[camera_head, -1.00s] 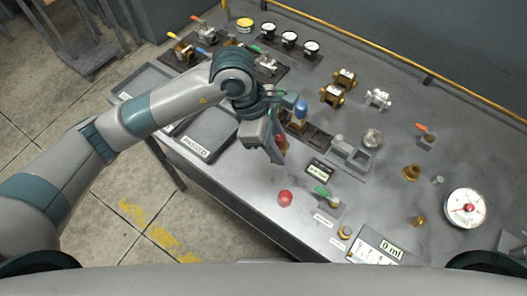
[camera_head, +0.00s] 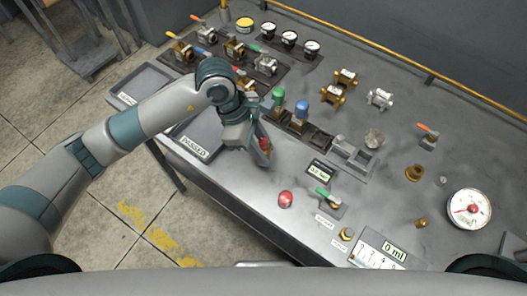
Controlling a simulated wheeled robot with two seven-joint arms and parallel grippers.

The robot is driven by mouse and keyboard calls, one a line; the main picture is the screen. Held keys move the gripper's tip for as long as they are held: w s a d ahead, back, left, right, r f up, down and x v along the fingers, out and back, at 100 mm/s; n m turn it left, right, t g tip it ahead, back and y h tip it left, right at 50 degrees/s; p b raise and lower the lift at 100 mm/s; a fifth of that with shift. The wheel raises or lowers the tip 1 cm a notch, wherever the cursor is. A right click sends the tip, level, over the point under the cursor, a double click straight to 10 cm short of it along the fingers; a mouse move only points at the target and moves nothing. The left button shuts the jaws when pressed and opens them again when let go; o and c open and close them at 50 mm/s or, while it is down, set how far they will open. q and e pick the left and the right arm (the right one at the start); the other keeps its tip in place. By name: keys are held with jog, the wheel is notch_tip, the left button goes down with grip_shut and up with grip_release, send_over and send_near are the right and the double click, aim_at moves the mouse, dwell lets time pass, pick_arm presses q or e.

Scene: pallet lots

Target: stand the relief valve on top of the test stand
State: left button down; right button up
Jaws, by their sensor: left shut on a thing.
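My left gripper (camera_head: 259,149) is shut on a small red and brass piece (camera_head: 265,146), which looks like a relief valve. It holds the piece above the bench, near the front edge and left of the small display; the fingers hide part of it. A green-capped valve (camera_head: 278,98) and a blue-capped valve (camera_head: 300,112) stand in a dark rack (camera_head: 319,139) just behind the gripper. A green-handled fitting (camera_head: 327,198) sits on the bench by the display (camera_head: 319,170); I cannot tell whether it belongs to the test stand. My right gripper is out of view.
A red button (camera_head: 285,199) is at the bench front. A tray labelled PASSED (camera_head: 195,148) lies left, partly under my arm. Valves and small gauges stand at the back.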

pick_arm(q)
jog(key=shift+f, duration=0.65)
jog(key=shift+f+b, duration=0.15)
jog(key=shift+b, duration=0.15)
jog(key=c, duration=1.4)
grip_release()
jog(key=shift+r+p, duration=0.2)
jog(key=shift+p, duration=0.1)
jog(key=shift+w+a+r, duration=0.1)
jog(key=shift+a+r, duration=0.05)
jog(key=shift+r, duration=0.2)
jog(key=p+v, duration=0.3)
jog(key=v, duration=0.8)
jog(key=shift+p, duration=0.35)
